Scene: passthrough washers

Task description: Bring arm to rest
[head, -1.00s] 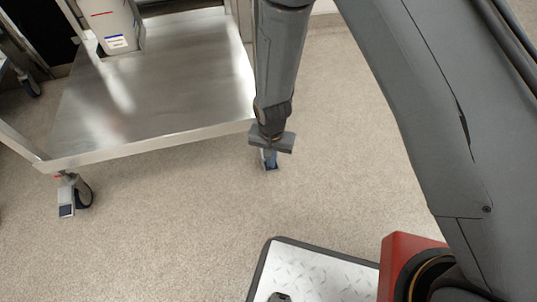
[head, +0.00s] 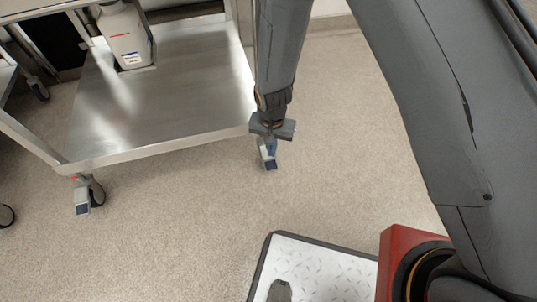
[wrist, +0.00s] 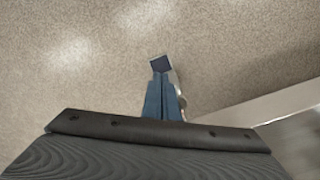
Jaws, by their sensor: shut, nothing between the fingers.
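My arm hangs down in the head view, and my gripper (head: 271,150) points at the floor beside the near right corner of the steel cart (head: 150,152). Its two blue fingers are together with nothing between them. In the wrist view the shut fingers (wrist: 161,78) point toward the floor. A cart caster (wrist: 159,64) with a dark pedal shows just beyond the fingertips. In the head view the fingers overlap this caster, so I cannot tell the gap between them.
A white container (head: 125,40) stands on the cart's lower shelf at the back. Another caster (head: 87,194) is at the cart's near left corner. Speckled floor (head: 170,245) is clear in front of the cart and to the right of my gripper.

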